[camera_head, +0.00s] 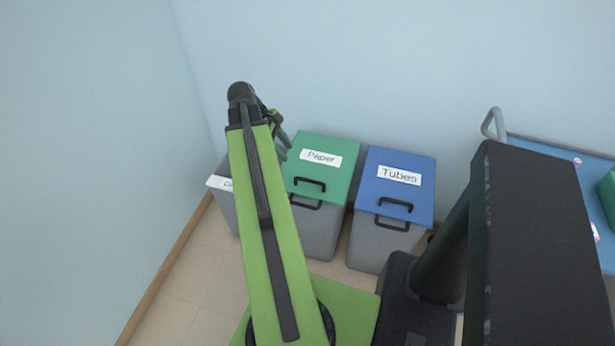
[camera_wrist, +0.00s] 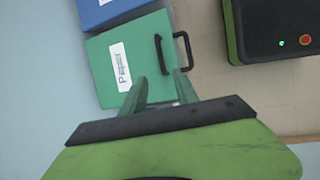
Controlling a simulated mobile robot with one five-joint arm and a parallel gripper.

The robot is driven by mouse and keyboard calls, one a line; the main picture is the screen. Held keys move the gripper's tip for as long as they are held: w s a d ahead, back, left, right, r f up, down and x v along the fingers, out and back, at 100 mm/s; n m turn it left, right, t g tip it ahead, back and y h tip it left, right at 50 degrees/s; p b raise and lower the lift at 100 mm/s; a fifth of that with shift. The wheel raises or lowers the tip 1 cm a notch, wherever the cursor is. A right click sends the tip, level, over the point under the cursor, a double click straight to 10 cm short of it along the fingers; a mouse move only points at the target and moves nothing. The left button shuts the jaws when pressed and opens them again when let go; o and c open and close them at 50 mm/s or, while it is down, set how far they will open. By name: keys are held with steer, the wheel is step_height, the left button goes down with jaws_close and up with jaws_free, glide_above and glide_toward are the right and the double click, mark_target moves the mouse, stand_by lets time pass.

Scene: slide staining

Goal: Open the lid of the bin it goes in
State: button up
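Three grey bins stand side by side against the wall. The right bin has a blue lid (camera_head: 408,166) labelled "Tubes", also shut. The left bin (camera_head: 226,208) is mostly hidden behind my arm; only part of its white label shows. My gripper (camera_head: 281,134) is above the back left of the green lid. In the wrist view, its fingers (camera_wrist: 160,78) are apart with nothing between them, over the green lid (camera_wrist: 103,83), with the handle (camera_wrist: 180,50) just beyond.
A wall rises close behind the bins and another at the left. A blue cart (camera_head: 600,235) with a grey rail (camera_head: 493,122) stands at the right, carrying a green item (camera_head: 609,190). Tiled floor (camera_head: 205,270) is clear in front of the left bin.

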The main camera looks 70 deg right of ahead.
mark_target(308, 180)
steer(key=b+x, duration=1.4)
steer(key=x, duration=0.2)
steer(key=shift+w+f, duration=0.1)
steer(key=shift+w, duration=0.05)
steer(key=shift+s+d+f+b, duration=0.15)
steer(key=shift+s+f+b, duration=0.15)
steer(key=shift+f+b, duration=0.2)
steer(key=shift+r, duration=0.1)
steer(key=shift+c, duration=0.5)
jaws_close()
